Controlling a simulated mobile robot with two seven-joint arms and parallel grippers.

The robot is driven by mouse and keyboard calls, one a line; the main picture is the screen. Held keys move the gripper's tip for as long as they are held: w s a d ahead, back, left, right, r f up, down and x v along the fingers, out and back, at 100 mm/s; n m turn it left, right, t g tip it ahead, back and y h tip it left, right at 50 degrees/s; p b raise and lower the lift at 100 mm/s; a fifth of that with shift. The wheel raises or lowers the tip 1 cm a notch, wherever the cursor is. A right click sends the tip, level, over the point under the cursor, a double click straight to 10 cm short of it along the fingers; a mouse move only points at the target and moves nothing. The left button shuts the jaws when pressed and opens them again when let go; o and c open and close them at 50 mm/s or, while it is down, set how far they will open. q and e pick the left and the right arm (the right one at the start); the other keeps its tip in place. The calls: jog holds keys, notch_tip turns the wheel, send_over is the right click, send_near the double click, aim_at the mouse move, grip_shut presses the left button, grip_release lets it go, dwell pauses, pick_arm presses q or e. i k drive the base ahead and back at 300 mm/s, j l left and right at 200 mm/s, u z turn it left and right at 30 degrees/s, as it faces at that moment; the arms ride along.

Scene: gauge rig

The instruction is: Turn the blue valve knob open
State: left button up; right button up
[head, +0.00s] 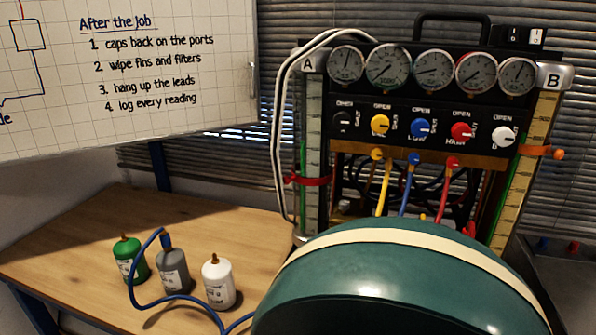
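The blue valve knob (420,128) sits on the black gauge panel (400,107), third in the row of knobs. The word OPEN is printed above it, with small lettering beside it too small to read. Its exact turn position cannot be made out. A blue hose (408,184) hangs from the brass strip below it. Neither my left nor my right gripper is in view, and nothing touches the knob.
Yellow (379,125), red (462,133) and white (503,136) knobs flank it closely. A large teal rounded shape with a cream band (400,285) blocks the lower right foreground.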

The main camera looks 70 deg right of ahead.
aim_at(420, 128)
jog(key=j+z, duration=0.15)
jog(key=z, duration=1.2)
jog(key=l+z, duration=0.1)
jog(key=z, duration=1.35)
jog(key=i+j, duration=0.05)
